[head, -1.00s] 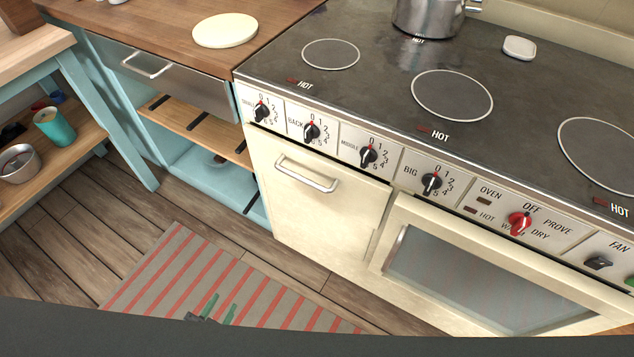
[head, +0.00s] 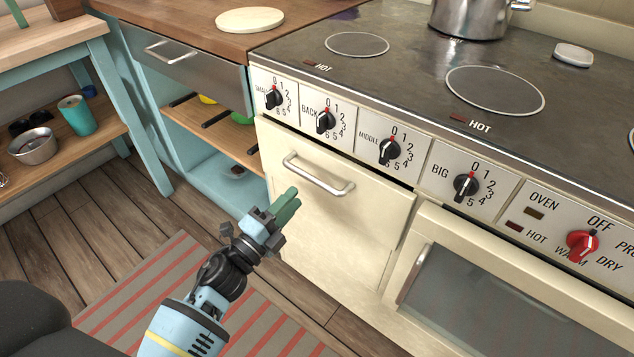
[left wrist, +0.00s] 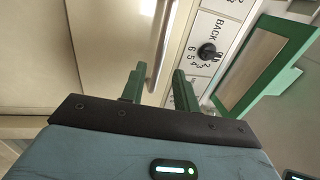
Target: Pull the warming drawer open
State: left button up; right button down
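The warming drawer (head: 325,215) is the cream front panel at the left of the stove, below the knobs, and looks closed. Its silver bar handle (head: 318,177) runs along the upper part of the panel. My left gripper (head: 288,203) is just in front of the panel, below and left of the handle, apart from it. In the left wrist view the gripper (left wrist: 159,77) has its green fingers spread with nothing between them. The handle (left wrist: 163,42) shows there beyond the fingertips, roughly in line with the gap. My right gripper is not in view.
The oven door (head: 480,300) is to the right of the drawer. A row of knobs sits just above, including a black knob (head: 390,150). A blue cabinet with a grey drawer (head: 185,75) stands left. A striped rug (head: 140,290) covers the floor in front.

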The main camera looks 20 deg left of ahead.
aim_at(312, 176)
pick_arm(q)
jog(key=shift+x, duration=3.9)
grip_shut()
